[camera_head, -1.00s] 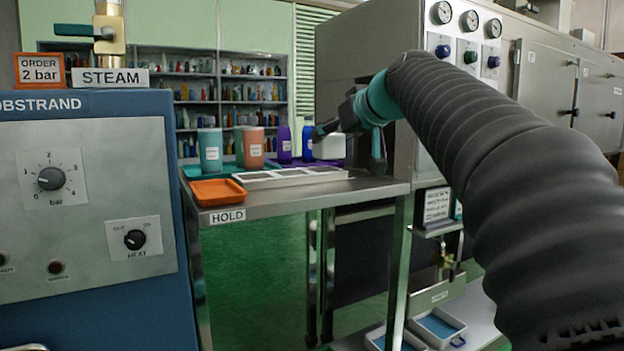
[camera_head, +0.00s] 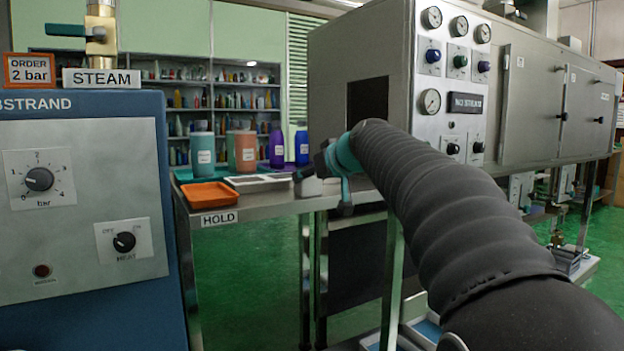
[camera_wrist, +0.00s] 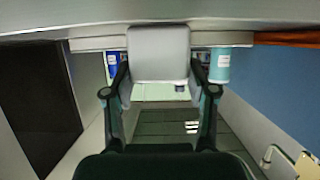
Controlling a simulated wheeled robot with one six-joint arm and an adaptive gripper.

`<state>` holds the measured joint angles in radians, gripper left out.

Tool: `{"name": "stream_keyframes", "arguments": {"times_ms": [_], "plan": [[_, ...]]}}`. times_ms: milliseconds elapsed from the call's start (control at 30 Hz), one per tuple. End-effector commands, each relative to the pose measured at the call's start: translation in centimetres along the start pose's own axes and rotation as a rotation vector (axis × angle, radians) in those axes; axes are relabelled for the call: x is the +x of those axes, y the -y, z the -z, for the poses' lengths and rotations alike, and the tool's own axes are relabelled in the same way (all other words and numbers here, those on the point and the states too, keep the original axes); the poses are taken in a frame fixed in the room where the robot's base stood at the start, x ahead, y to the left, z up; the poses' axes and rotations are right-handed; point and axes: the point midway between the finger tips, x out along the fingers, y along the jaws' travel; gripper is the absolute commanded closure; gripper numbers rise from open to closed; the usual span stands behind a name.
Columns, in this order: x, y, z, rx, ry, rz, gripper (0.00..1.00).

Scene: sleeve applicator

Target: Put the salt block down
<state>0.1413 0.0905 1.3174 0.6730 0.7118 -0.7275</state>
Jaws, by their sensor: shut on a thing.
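The salt block (camera_wrist: 158,52) is a pale grey-white block held between the fingertips of my gripper (camera_wrist: 158,75) in the wrist view. In the head view my gripper (camera_head: 320,166) is at the right part of the HOLD bench, and the block (camera_head: 309,187) shows only partly, small and pale beside the dark finger. It is low at the bench top, to the right of the white tray (camera_head: 260,183). Whether its underside touches the bench cannot be told. My arm hides part of that area.
An orange tray (camera_head: 209,193) lies at the front left of the HOLD bench (camera_head: 285,204). Teal (camera_head: 202,152), orange (camera_head: 245,152), purple (camera_head: 276,148) and blue (camera_head: 302,146) bottles stand behind. The steel tunnel machine (camera_head: 365,50) is close on the right; a blue steam cabinet (camera_head: 85,200) is left.

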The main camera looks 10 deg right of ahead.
Motion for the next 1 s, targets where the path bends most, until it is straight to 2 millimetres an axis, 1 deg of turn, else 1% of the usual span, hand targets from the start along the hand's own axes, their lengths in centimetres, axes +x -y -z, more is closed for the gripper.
{"name": "stream_keyframes", "arguments": {"times_ms": [167, 300, 333, 367, 400, 433, 700, 833, 967, 1000], "plan": [[-0.1, 0.0, 0.1, 0.000, -0.002, -0.001, 0.89], [0.1, 0.0, -0.2, 0.000, -0.002, -0.001, 0.89], [0.1, 0.0, -0.2, 0.000, 0.000, 0.000, 0.41], [0.0, 0.0, -0.2, 0.000, 0.000, 0.000, 0.33], [0.0, 0.0, -0.1, 0.000, 0.000, 0.000, 0.23], [0.0, 0.0, -0.1, 0.000, 0.000, 0.000, 0.18], [0.0, 0.0, -0.1, 0.000, 0.000, 0.000, 0.18], [-0.2, 0.0, 0.3, 0.000, 0.000, 0.000, 0.18], [-1.8, -0.1, 0.2, -0.001, -0.002, -0.002, 0.18], [-2.5, -0.1, 0.1, 0.000, -0.002, -0.003, 0.18]]}}
